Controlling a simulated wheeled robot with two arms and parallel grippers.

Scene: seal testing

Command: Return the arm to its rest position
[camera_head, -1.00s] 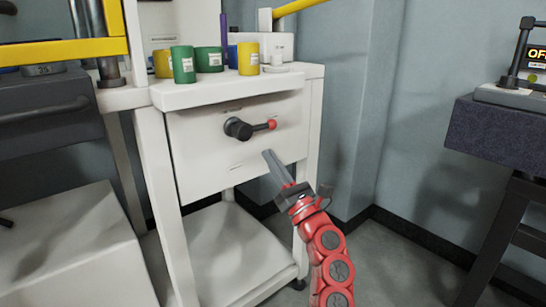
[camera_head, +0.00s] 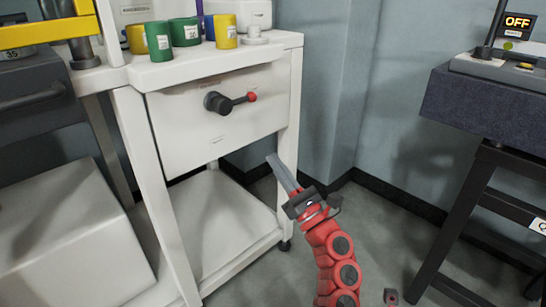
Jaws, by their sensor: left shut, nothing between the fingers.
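My left gripper (camera_head: 271,158) is at the end of the red arm, which rises from the bottom of the head view. Its grey fingers are together with nothing between them, pointing up and left. The fingers are apart from the lever.
The white stand (camera_head: 178,75) carries several green and yellow cups. A dark bench (camera_head: 440,100) with a device showing "OFF" (camera_head: 517,22) stands at right. A white box (camera_head: 60,225) is at lower left. Grey floor (camera_head: 375,235) lies open between stand and bench.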

